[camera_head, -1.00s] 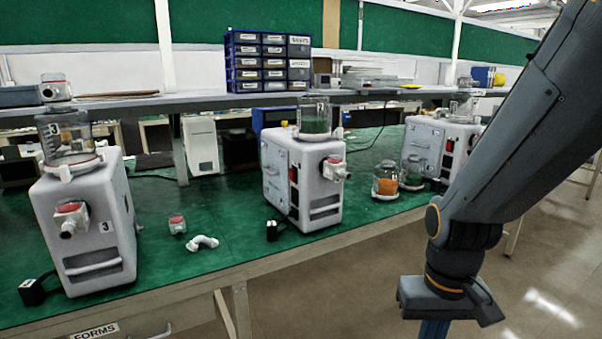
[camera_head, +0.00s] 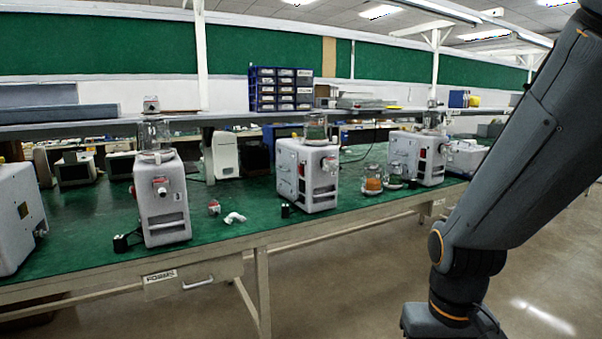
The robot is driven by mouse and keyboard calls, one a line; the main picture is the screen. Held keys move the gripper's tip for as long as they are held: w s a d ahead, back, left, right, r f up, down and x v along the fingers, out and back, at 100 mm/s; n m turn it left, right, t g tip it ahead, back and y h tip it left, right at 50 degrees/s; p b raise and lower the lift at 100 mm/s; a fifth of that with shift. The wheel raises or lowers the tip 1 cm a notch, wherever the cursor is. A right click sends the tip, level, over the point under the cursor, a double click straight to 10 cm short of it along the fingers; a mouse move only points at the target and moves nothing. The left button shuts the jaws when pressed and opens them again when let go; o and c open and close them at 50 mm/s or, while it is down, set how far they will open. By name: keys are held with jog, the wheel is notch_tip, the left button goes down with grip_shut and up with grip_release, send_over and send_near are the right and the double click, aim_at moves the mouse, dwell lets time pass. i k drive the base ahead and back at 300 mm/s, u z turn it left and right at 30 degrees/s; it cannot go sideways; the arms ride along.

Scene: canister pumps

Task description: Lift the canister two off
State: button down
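Several white pump machines stand on the green bench. The middle pump (camera_head: 308,178) carries a clear canister (camera_head: 316,129) with green contents on top. The left pump (camera_head: 161,203), marked 3 in the earlier view, carries a clear canister (camera_head: 156,137). The right pump (camera_head: 418,157) also has a canister (camera_head: 432,119) on top. No number two is readable on any of them. My arm hangs down at the right, in front of the bench and apart from all pumps. My gripper's fingers are below the frame.
Jars with orange (camera_head: 372,180) and green (camera_head: 393,179) contents stand between the middle and right pumps. A white elbow pipe (camera_head: 234,218) and small red-and-white part (camera_head: 214,207) lie near the left pump. Another machine (camera_head: 17,219) is cut off at left. Floor (camera_head: 380,280) before the bench is clear.

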aim_at(315, 122)
jog(key=u, duration=0.6)
jog(key=i, duration=0.45)
jog(key=u, duration=0.8)
jog(key=i, duration=0.55)
jog(key=z, duration=0.55)
jog(key=i, duration=0.7)
jog(key=z, duration=1.25)
jog(key=k, duration=0.45)
jog(key=z, duration=0.9)
jog(key=k, duration=0.9)
jog(key=z, duration=0.75)
jog(key=i, duration=1.45)
jog(key=u, duration=0.4)
jog(key=i, duration=1.25)
jog(key=u, duration=0.6)
